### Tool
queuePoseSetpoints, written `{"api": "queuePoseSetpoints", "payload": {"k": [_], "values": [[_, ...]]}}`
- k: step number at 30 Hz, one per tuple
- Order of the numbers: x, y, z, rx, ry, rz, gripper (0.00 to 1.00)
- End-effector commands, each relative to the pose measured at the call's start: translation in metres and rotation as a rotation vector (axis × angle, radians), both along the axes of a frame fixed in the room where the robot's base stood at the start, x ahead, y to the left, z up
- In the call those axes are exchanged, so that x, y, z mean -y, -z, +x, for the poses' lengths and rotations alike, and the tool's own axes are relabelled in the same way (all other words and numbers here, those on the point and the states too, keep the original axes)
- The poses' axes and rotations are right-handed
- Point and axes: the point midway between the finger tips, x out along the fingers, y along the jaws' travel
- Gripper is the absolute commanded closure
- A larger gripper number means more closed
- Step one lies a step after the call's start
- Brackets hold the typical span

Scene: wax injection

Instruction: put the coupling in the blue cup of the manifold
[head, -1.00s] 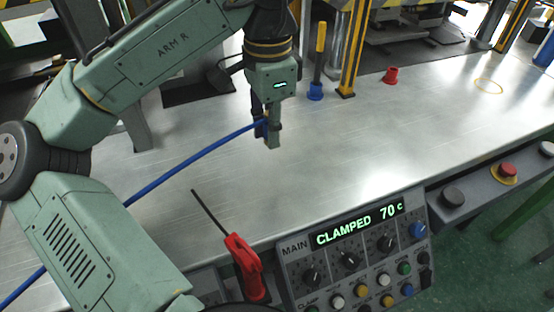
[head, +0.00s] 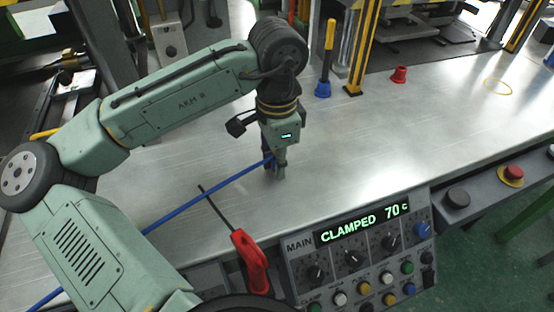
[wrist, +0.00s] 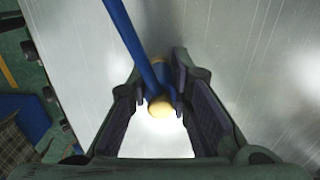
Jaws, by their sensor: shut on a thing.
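The coupling is a small brass-coloured piece (wrist: 160,106) on the end of a blue hose (head: 205,196). My gripper (head: 275,174) is shut on it, and in the wrist view the coupling sits between the fingertips (wrist: 163,100). In the head view the fingers mostly hide the coupling. The gripper points down over the metal table; I cannot tell its exact height. The blue cup (head: 322,90) stands farther back and to the right, apart from my gripper. A dark rod with a yellow top rises at the blue cup; I cannot tell whether it is in it or behind it.
A red cup (head: 399,75) stands right of a yellow post (head: 359,50). A red-handled tool (head: 250,262) and a control panel reading CLAMPED 70 C (head: 360,245) are at the front edge. The table (head: 400,130) is clear between my gripper and the cups.

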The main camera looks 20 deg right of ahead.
Motion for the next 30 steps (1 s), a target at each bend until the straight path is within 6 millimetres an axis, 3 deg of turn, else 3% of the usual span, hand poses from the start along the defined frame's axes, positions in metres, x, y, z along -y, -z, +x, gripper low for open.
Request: {"api": "queuePoseSetpoints", "payload": {"k": [1,2,11,23,30], "values": [[0.0,0.003,0.0,-0.001,0.001,0.0,1.0],[0.0,0.003,0.0,-0.001,0.0,0.0,0.81],[0.0,0.002,0.0,0.0,0.0,0.0,0.61],[0.0,-0.006,0.0,0.001,0.0,0.0,0.61],[0.001,-0.051,0.0,0.002,0.002,-0.002,0.61]]}}
